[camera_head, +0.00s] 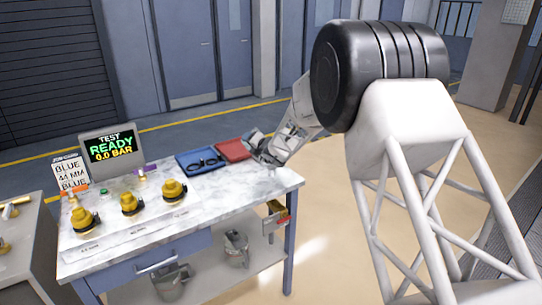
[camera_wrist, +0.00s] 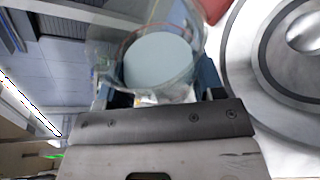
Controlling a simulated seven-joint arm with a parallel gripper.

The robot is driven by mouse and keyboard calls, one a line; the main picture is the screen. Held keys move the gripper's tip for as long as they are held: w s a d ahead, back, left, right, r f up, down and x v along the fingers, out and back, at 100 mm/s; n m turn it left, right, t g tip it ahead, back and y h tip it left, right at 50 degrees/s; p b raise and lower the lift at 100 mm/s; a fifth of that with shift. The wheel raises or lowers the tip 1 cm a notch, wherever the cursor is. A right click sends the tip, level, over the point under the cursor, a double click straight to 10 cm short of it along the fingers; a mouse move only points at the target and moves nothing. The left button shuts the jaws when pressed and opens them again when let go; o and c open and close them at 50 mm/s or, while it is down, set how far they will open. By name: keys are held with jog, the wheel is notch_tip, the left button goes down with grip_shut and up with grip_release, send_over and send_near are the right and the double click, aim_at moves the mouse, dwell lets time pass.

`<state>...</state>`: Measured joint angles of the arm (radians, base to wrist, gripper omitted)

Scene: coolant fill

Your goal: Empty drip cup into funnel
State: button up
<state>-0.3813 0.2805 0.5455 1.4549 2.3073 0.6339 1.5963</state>
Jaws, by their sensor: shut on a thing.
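My gripper (camera_head: 262,150) is at the back right of the marble-topped table, just right of the red tray. In the wrist view my gripper (camera_wrist: 152,98) is shut on a clear drip cup (camera_wrist: 100,42) with a pale blue-grey round area inside. The cup seems tilted; its contents are hard to tell. In the head view the cup is small and mostly lost against the gripper. A pale ringed round thing (camera_wrist: 250,60) with a shiny metal middle is close on the right in the wrist view; I cannot tell whether it is the funnel. No funnel is clear in the head view.
A blue tray (camera_head: 200,166) with dark loops and a red tray (camera_head: 233,150) lie at the table's back. Three yellow-capped fittings (camera_head: 131,204) line its front, by a display (camera_head: 108,147). Jugs (camera_head: 236,247) stand on the lower shelf. The tabletop's right front (camera_head: 240,185) is clear.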

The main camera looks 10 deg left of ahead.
jog(key=shift+d+f+m+y, duration=0.1)
jog(key=shift+f+m+y, duration=0.25)
jog(key=shift+m, duration=0.3)
jog(key=shift+f+m+y, duration=0.2)
jog(key=shift+m+y, duration=0.15)
jog(key=shift+m, duration=0.3)
dwell(1.5)
jog(key=shift+w+d+r+m+y, duration=0.3)
jog(key=shift+w+d+r+m, duration=0.25)
jog(key=shift+m, duration=0.25)
dwell(0.5)
jog(key=shift+d+f+m+t+y, duration=0.2)
jog(key=shift+f+m+t+y, duration=0.15)
jog(key=shift+m, duration=0.35)
dwell(0.7)
jog(key=shift+s+a+r+n, duration=0.15)
jog(key=shift+r+n, duration=0.1)
jog(key=shift+n, duration=0.15)
jog(key=shift+s+a+n, duration=0.1)
jog(key=shift+a+n, duration=0.05)
jog(key=shift+n, duration=0.35)
jog(key=shift+s+a+f+n+h, duration=0.3)
jog(key=shift+a+f+n+h, duration=0.15)
jog(key=shift+n+h, duration=0.2)
jog(key=shift+r+n+h, duration=0.3)
jog(key=shift+n+h, duration=0.1)
jog(key=shift+n, duration=0.25)
jog(key=shift+a+r, duration=0.1)
jog(key=shift+r, duration=0.05)
